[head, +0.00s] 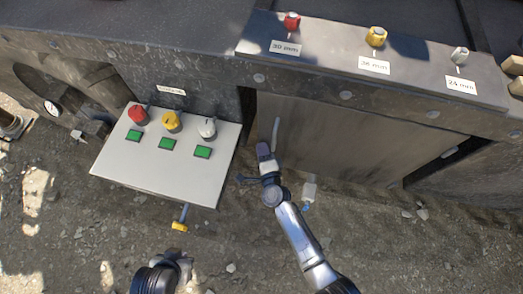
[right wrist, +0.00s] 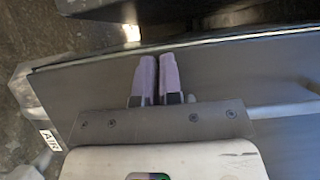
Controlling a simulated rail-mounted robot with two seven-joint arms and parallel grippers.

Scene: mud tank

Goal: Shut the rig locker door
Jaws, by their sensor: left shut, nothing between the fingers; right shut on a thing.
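The rig locker door (head: 335,135) is a wide grey panel under the bench top. A pale upright handle (head: 277,130) stands near its left edge. My right gripper (head: 264,152) is at the lower part of the handle, its purple fingers close together. In the right wrist view the fingers (right wrist: 155,75) lie against the grey door (right wrist: 225,65); what they grip is partly hidden, likely the handle (right wrist: 285,109). A narrowing gap shows there between the door edge and the dark body. My left gripper (head: 182,264) is low, well away from the door, shut and empty.
A white panel (head: 160,178) with coloured knobs and green buttons stands left of the door. Marked valves, including a yellow one (head: 376,37), line the bench top. A small bottle-like tag (head: 309,190) is near the door's lower edge. Muddy ground in front is mostly free.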

